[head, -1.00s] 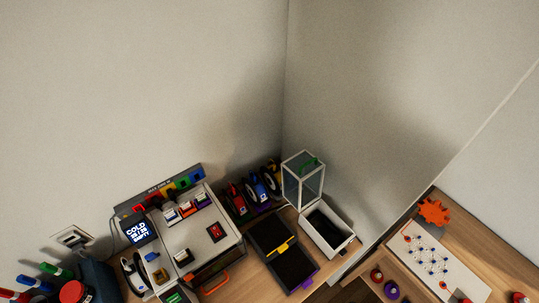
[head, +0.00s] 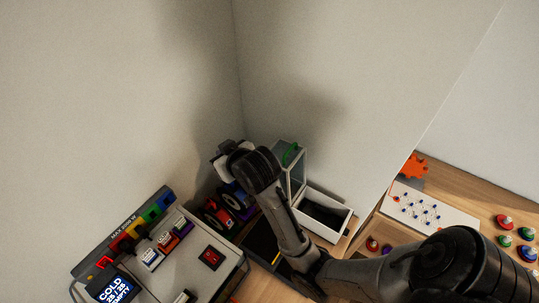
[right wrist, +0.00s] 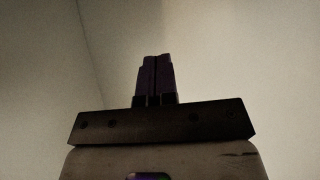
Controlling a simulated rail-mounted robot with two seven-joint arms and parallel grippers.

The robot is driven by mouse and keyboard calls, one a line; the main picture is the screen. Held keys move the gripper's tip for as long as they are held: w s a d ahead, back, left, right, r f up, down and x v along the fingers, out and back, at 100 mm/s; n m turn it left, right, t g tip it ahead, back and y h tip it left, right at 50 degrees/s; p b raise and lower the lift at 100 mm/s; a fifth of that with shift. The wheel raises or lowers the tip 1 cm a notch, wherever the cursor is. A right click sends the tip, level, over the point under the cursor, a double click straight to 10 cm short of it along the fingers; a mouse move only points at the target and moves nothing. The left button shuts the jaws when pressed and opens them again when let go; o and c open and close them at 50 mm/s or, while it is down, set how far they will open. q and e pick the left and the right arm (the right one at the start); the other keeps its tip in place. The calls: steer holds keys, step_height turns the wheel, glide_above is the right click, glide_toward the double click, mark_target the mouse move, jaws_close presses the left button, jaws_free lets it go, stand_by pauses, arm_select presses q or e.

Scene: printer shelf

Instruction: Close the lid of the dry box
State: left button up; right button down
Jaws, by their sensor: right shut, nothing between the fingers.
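The dry box (head: 343,232) is a white open-topped box with a dark inside, near the wall corner in the head view. Its clear, pale-framed lid (head: 297,176) stands upright at the back, with a green handle (head: 291,153) at its top. My right arm crosses in front and hides part of the lid's left side. My right gripper (head: 222,155) is up at the left of the lid, apart from it; its fingertips are hard to make out there. In the right wrist view the gripper (right wrist: 156,72) is shut and empty, facing bare wall. My left gripper is out of view.
A printer-like machine (head: 190,262) with a screen stands at left. Spools (head: 222,212) stand behind my forearm. A dark tray (head: 262,247) is partly hidden by my arm. A white board (head: 434,208) and coloured knobs lie on the right table. Walls close in behind.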

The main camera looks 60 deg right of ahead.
steer(key=w+d+r+m+g+h+b, duration=0.1)
steer(key=w+d+r+m+h+b, duration=0.2)
steer(key=d, duration=0.4)
steer(key=w+d+r+m+g+b, duration=0.1)
steer(key=w+d+r+m+b, duration=0.3)
steer(key=d, duration=0.3)
arm_select(q)
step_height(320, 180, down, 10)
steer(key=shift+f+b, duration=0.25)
steer(key=shift+b, duration=0.85)
arm_select(e)
steer(key=m+g+y+p, duration=0.1)
steer(key=m+g+y, duration=0.1)
steer(key=m+g, duration=1.05)
glide_toward(289, 156)
steer(key=w+f+n+g, duration=0.1)
steer(key=w+f, duration=0.1)
steer(key=w+d+f+n+g, duration=0.1)
steer(key=f+n, duration=0.1)
steer(key=shift+w+d, duration=0.1)
steer(key=shift+w, duration=0.25)
steer(key=shift+s+r+p, duration=0.1)
steer(key=shift+s+p, duration=0.2)
steer(key=shift+s, duration=0.7)
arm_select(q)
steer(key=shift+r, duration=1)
arm_select(e)
steer(key=shift+s, duration=0.9)
